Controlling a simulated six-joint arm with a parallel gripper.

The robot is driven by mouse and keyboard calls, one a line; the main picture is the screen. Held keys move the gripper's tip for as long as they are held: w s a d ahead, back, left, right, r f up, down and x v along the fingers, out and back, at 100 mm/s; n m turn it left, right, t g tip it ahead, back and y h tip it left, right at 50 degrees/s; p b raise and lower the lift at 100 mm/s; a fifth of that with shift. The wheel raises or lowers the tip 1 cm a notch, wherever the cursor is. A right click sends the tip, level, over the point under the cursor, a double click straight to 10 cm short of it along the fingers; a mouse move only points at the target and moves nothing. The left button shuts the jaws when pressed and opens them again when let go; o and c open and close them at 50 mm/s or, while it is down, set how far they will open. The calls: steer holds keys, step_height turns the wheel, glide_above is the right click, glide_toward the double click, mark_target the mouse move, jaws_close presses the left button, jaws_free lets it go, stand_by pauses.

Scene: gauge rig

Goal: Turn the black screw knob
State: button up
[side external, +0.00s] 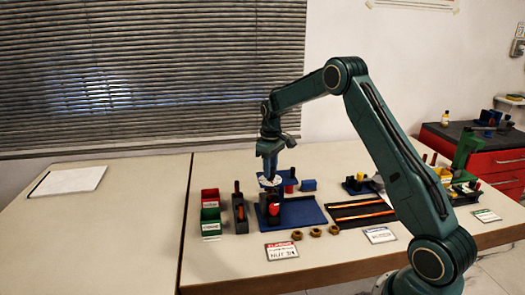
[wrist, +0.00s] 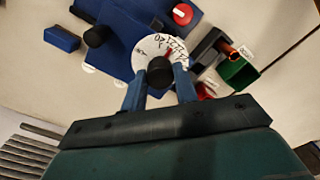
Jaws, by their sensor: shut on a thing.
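The black screw knob (wrist: 160,72) shows in the wrist view, in front of a white numbered dial (wrist: 150,44) with a small red mark. My gripper (wrist: 160,84) has its two blue fingers on either side of the knob and is shut on it. In the side view my gripper (side external: 270,177) points down at the gauge rig, over the white dial's edge. The knob is hidden there by the fingers. The rig stands on a blue base plate (side external: 308,214). I cannot read the dial's setting.
Red (side external: 210,196) and green (side external: 211,221) bins and a dark upright holder (side external: 240,213) stand just left of the rig. A black tray (side external: 360,213) with orange rods lies to the right. The table's left side is mostly clear.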

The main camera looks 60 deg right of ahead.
steer(key=m, duration=0.4)
steer(key=shift+m, duration=1.9)
steer(key=o, duration=1)
steer(key=shift+r, duration=0.1)
step_height(320, 180, up, 14)
steer(key=shift+f, duration=0.15)
steer(key=shift+a, duration=0.1)
